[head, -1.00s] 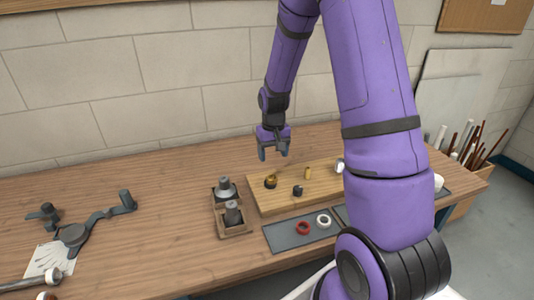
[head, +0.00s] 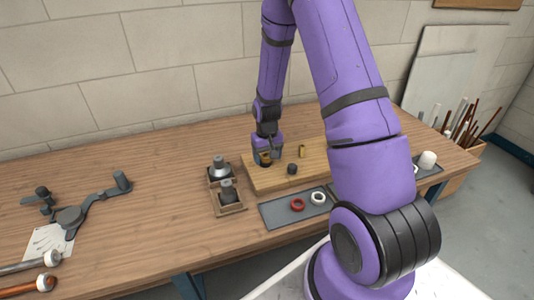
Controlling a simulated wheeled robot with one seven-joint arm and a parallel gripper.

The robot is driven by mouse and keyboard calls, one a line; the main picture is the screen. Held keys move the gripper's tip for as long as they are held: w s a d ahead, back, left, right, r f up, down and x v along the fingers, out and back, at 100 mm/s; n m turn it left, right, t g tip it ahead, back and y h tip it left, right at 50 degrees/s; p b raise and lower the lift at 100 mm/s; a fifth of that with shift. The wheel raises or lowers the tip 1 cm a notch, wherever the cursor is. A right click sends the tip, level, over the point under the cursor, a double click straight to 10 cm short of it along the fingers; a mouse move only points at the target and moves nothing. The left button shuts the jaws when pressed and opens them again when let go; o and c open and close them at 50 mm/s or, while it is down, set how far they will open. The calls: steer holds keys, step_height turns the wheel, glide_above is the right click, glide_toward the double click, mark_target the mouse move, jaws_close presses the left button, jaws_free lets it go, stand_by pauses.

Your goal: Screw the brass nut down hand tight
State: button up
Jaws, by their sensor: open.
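The brass nut (head: 265,161) sits on a dark fitting at the left part of the wooden board (head: 258,184). My gripper (head: 265,157) is down at the nut, with its fingers on either side of it. The jaws are open, and I cannot tell whether a finger touches the nut. The fingers hide part of the nut and the fitting under it.
On the board are a dark fitting (head: 292,169) and a small brass piece (head: 302,151). In front is a grey mat (head: 276,216) with a red ring (head: 297,204) and a white ring (head: 318,198). A wooden tray (head: 232,211) with metal parts stands left.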

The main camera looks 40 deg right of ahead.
steer(key=c, duration=1)
steer(key=m, duration=0.5)
steer(key=shift+w+a+m, duration=0.1)
steer(key=shift+a+m, duration=0.05)
steer(key=shift+m, duration=0.25)
steer(key=o, duration=1.6)
steer(key=shift+r, duration=2.45)
steer(key=shift+r, duration=0.1)
